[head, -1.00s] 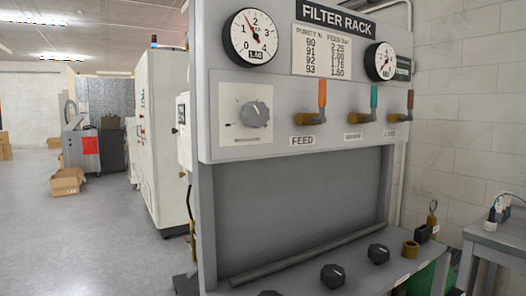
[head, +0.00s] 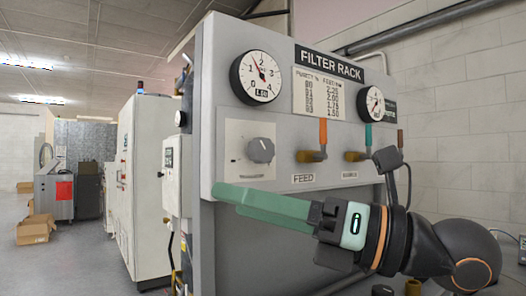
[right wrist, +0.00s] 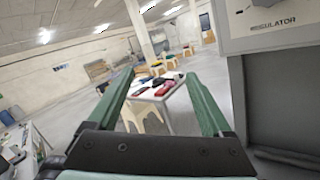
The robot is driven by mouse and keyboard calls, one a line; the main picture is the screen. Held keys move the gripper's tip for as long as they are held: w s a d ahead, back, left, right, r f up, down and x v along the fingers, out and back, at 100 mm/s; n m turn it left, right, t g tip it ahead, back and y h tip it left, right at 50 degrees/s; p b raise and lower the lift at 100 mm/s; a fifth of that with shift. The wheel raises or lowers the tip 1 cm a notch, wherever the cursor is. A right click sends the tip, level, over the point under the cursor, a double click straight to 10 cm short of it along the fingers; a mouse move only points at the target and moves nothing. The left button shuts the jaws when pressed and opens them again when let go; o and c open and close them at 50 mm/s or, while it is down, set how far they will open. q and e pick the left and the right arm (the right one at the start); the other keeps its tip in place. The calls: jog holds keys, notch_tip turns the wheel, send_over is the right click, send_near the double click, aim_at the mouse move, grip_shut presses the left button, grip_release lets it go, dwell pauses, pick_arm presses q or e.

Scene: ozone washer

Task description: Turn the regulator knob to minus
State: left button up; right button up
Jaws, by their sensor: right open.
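The regulator knob (head: 261,150) is a grey round knob on a pale square plate (head: 234,168) at the left of the filter rack's upper panel. Its plate also shows in the right wrist view, where the label "REGULATOR" (right wrist: 273,25) is at the top right. My right gripper (head: 228,196) comes in from the right in the head view, below and in front of the panel's lower edge, with green fingers pointing left. It is apart from the knob. In the right wrist view the two green fingers (right wrist: 160,90) stand apart with nothing between them. My left gripper is not in view.
Above the knob is a round gauge (head: 256,78). To its right are the orange-handled FEED valve (head: 323,138) and a teal-handled valve (head: 368,137). A white cabinet (head: 145,185) stands left of the rack. The right wrist view shows a white table (right wrist: 163,88) and open floor.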

jog(key=w+d+r+m+t+h, duration=0.1)
jog(key=w+d+r+t+h, duration=0.2)
jog(key=d+t+h, duration=0.1)
jog(key=m+t+h, duration=0.2)
jog(key=t+h, duration=0.2)
send_near(266, 148)
jog(key=p+x, duration=0.3)
jog(key=x, duration=0.6)
jog(key=shift+w+a, duration=0.25)
jog(key=shift+w, duration=0.05)
jog(key=shift+w+a+p, duration=0.3)
jog(key=shift+w+p, duration=0.05)
jog(key=shift+w, duration=0.05)
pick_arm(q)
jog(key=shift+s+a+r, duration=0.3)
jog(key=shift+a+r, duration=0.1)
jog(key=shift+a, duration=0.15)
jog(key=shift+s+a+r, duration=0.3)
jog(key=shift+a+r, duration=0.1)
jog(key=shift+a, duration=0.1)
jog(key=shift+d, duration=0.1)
pick_arm(e)
grip_shut()
